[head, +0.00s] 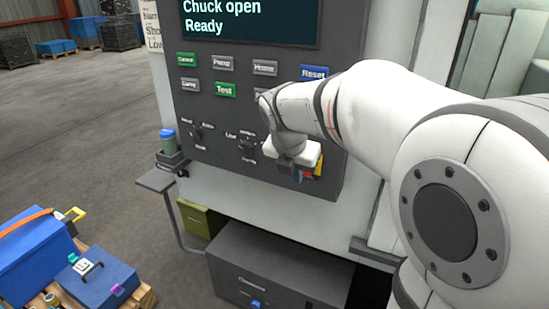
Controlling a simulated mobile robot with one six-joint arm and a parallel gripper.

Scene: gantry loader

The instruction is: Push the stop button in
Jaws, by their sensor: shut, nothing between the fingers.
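The stop button (308,174) shows as a small patch of red on a yellow surround (319,165), low on the right of the grey control panel (215,130). My arm reaches in from the right, and my gripper (297,174) is in front of the button, hiding most of it. The gripper is shut with nothing seen in it. Its fingers are small and partly hidden, so I cannot tell whether they touch the button or how far in the button is.
The panel has a screen (245,18) reading "Chuck open Ready", several push buttons including a blue Reset (314,73) and green Test (225,90), and two knobs. Below stands a dark drawer box (275,262). Blue cases (35,255) lie at lower left. Floor at left is open.

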